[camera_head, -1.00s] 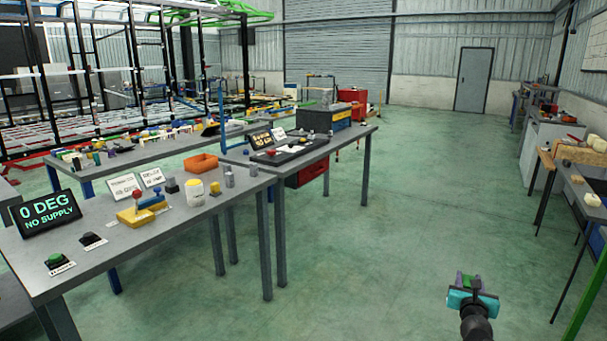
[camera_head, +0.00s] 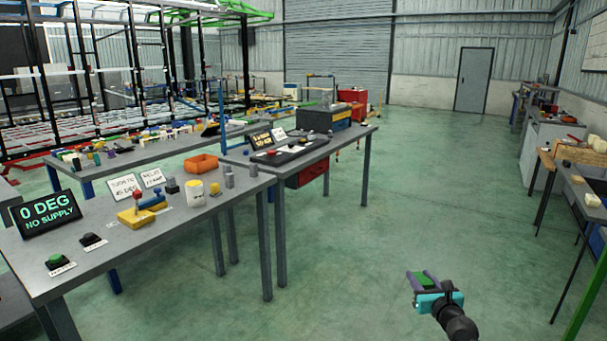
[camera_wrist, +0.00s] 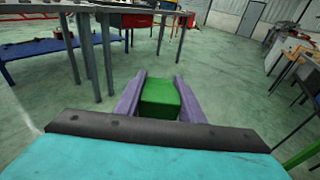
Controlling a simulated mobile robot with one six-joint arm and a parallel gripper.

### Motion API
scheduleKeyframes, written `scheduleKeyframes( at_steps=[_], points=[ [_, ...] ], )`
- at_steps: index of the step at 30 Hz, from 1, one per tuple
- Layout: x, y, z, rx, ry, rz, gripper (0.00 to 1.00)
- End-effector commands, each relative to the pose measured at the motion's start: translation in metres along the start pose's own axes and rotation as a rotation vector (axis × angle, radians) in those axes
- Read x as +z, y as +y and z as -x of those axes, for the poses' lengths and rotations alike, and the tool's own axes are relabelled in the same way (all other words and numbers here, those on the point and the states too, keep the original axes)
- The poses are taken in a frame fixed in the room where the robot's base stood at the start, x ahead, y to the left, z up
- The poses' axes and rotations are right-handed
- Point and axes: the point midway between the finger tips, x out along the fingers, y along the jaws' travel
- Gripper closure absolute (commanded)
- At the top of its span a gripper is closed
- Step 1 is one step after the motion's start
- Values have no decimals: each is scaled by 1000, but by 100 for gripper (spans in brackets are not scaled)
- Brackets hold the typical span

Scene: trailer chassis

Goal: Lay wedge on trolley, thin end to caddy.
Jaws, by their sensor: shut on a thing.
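My gripper (camera_head: 424,284) is at the lower right of the head view, over open floor and away from the tables. Its purple fingers are shut on a green block, which I take as the wedge (camera_wrist: 160,98). In the wrist view the block sits between both fingers, its near face and top showing. Its taper and thin end cannot be made out. I cannot pick out the trolley or the caddy with certainty in either view.
The near table (camera_head: 110,268) at left carries a 0 DEG display (camera_head: 50,213), buttons and an orange bin (camera_head: 201,163). A second table (camera_head: 350,137) stands behind it. A workbench (camera_head: 580,187) lines the right. The green floor between is clear.

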Motion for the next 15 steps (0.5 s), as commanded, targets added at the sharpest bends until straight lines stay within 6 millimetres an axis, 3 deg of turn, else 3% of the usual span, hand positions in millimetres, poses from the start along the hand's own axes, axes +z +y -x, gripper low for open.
scheduleKeyframes(
  at_steps=[6,15],
  points=[
    [-2,53,4,192,0,30,89],
    [-6,113,25,443,0,68,89]
  ],
)
